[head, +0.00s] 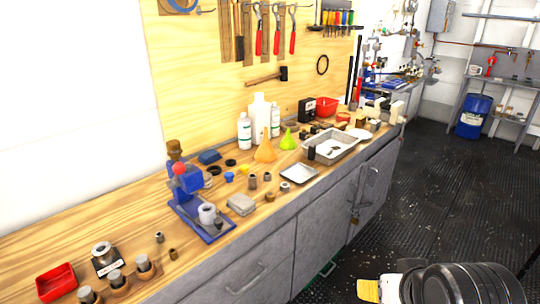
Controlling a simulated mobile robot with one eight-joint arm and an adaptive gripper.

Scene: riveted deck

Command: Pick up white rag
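No cloth can be clearly made out as the white rag. A flat, pale white piece (358,134) lies on the workbench beyond the metal tray; it is too small to tell whether it is cloth. My gripper cannot be made out in the head view. A dark ribbed round shape (462,286) with a white and yellow piece (381,288) beside it shows at the bottom edge; I cannot tell what they are.
The wooden workbench (130,205) holds a blue press (190,190), a metal tray (340,146), white bottles (259,115), funnels, a red tray (56,283) and small parts. Grey drawers (255,275) front it. The black floor (440,190) to the right is mostly clear. A blue drum (474,117) stands far right.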

